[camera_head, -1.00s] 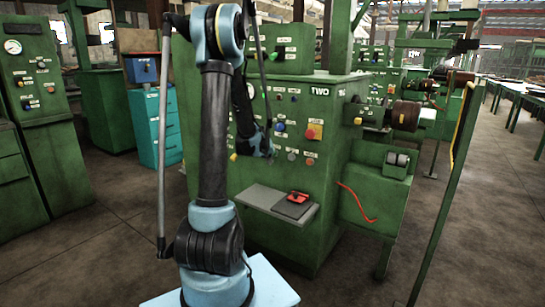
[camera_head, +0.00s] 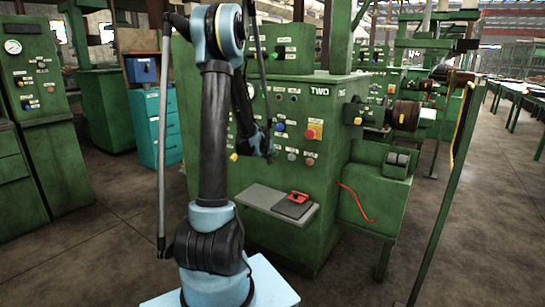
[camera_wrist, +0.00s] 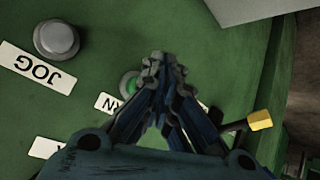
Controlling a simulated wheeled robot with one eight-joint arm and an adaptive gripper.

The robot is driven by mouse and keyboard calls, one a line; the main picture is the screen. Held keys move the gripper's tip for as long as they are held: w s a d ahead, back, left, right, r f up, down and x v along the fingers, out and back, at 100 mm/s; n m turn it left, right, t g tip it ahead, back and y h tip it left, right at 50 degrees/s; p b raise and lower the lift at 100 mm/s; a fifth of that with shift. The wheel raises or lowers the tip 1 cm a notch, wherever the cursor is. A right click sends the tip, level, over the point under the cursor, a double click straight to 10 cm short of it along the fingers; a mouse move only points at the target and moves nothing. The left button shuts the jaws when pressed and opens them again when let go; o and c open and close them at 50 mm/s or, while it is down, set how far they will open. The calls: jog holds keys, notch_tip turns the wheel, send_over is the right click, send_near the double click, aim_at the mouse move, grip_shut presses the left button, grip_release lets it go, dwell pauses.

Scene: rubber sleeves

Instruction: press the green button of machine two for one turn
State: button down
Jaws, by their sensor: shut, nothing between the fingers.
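Machine two (camera_head: 335,150) is a green cabinet marked TWO, with a front panel of buttons and lamps. My gripper (camera_head: 270,157) is at the lower left part of this panel in the head view. In the wrist view my gripper (camera_wrist: 163,68) is shut and empty, its fingertips together over the panel. A green button (camera_wrist: 129,83) with a pale ring shows just left of the fingertips, partly covered by them. Its label is partly hidden too. I cannot tell whether the fingertips touch the button. The head view does not clearly show it behind my gripper.
A grey JOG button (camera_wrist: 56,38) and a yellow-tipped lever (camera_wrist: 260,120) flank my gripper. A red emergency button (camera_head: 313,132) is on the panel's right. A grey shelf (camera_head: 262,198) with a red-handled item (camera_head: 297,198) juts out below.

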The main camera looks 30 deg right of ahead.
dwell(0.4)
jog(key=shift+d, duration=0.4)
